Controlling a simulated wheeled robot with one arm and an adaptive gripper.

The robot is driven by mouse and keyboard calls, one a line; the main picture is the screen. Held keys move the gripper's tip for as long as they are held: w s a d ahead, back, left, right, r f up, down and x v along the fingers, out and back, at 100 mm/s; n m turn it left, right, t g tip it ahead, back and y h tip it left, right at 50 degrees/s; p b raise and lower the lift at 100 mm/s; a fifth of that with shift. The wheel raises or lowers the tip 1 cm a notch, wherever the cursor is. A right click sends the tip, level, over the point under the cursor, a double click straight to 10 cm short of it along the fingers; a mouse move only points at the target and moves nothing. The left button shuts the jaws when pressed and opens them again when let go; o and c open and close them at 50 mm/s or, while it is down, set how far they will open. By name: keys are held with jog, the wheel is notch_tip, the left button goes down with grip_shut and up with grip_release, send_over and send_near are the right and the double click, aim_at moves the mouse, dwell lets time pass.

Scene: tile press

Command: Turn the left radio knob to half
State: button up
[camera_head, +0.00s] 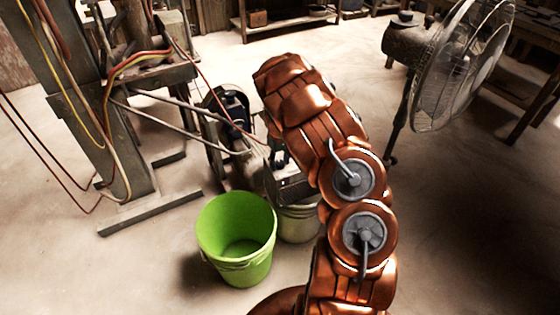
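A grey-black box (288,188), which may be the radio, sits on top of a pale bucket behind my copper-coloured arm. My arm covers its right side. I cannot make out the left knob or its setting.
A green bucket (237,238) stands left of the pale bucket (299,222). A metal press frame (100,130) with hanging cables and hoses is at the left. A standing fan (462,65) is at the upper right. The floor at the lower right is clear.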

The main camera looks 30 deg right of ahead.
grip_shut()
